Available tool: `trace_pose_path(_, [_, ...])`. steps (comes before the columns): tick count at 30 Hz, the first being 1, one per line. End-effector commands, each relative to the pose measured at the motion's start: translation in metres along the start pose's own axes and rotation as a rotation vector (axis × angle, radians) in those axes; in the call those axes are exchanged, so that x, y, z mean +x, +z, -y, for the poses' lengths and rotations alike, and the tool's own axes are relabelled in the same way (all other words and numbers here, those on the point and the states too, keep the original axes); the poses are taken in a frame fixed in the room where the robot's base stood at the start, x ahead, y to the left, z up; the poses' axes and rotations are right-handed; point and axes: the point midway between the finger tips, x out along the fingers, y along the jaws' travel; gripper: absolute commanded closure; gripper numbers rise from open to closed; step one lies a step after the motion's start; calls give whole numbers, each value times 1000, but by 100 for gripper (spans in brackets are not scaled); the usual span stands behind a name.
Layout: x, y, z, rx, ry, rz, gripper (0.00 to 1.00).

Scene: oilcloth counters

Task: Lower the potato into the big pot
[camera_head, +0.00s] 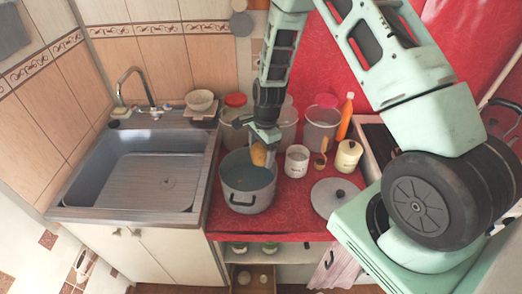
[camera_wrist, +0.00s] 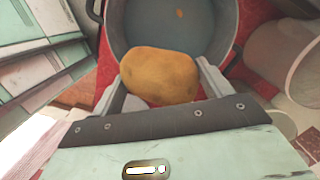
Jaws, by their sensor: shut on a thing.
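The potato (camera_wrist: 160,76) is brown-yellow and held between the two fingers of my gripper (camera_wrist: 160,88). In the head view the potato (camera_head: 259,154) is above the right part of the big pot's opening, with my gripper (camera_head: 264,142) shut on it. The big pot (camera_head: 246,203) is grey metal with dark handles and stands on the red counter. Its inside holds bluish liquid, and a small orange piece shows in it in the wrist view, where the pot (camera_wrist: 116,28) lies beyond the potato. My gripper partly hides the pot's far rim.
A grey pot lid (camera_head: 335,198) lies on the counter to the right. A white mug (camera_head: 297,162) and a cream lidded canister (camera_head: 348,156) stand right of the pot. Clear containers and an orange bottle (camera_head: 345,116) are behind. The sink (camera_head: 140,180) is left.

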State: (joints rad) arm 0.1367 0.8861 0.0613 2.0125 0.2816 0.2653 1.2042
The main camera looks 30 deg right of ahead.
Motion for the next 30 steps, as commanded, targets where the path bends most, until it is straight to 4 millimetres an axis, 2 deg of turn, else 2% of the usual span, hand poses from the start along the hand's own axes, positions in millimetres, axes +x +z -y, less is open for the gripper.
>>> trace_pose_path(30, [49,-6,0,0,0,0,48])
